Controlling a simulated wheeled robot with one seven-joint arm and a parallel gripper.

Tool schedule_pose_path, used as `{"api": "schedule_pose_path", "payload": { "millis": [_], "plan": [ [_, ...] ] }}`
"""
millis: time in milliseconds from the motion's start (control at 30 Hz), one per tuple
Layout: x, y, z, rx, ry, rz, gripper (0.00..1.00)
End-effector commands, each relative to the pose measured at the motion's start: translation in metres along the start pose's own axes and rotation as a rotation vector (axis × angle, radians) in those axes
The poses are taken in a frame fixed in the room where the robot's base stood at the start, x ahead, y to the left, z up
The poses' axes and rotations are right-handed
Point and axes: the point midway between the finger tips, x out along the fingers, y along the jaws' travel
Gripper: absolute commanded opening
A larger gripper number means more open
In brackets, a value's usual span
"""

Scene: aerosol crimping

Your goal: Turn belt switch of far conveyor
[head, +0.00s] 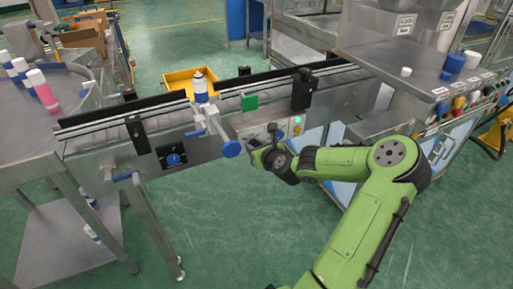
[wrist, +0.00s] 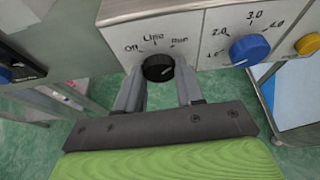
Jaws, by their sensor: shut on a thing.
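The belt switch (wrist: 158,68) is a black round knob on a pale panel (wrist: 190,25), under the labels Off, Line and Run. My gripper (wrist: 159,78) has its two grey fingers on either side of the knob and is shut on it in the wrist view. Which label the knob points at is hard to tell. In the head view my gripper (head: 265,148) is at the front face of the conveyor (head: 205,148), right of its middle, and the knob is mostly hidden there.
A blue dial (wrist: 249,49) with numbers and a yellow button (wrist: 308,44) sit right of the switch. A white can (head: 200,90) stands on the belt. A blue-ended handle (head: 231,148) sticks out left of my gripper. A steel table (head: 30,135) stands left.

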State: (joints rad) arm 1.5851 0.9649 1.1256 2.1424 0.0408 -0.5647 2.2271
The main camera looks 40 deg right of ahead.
Motion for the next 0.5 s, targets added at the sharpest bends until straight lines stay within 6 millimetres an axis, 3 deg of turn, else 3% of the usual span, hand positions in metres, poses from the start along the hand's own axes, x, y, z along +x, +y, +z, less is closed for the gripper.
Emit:
{"api": "schedule_pose_path", "payload": {
  "millis": [500],
  "plan": [
    [-0.0007, 0.0017, 0.0013, -0.14, 0.002, -0.055, 0.07]
  ]
}}
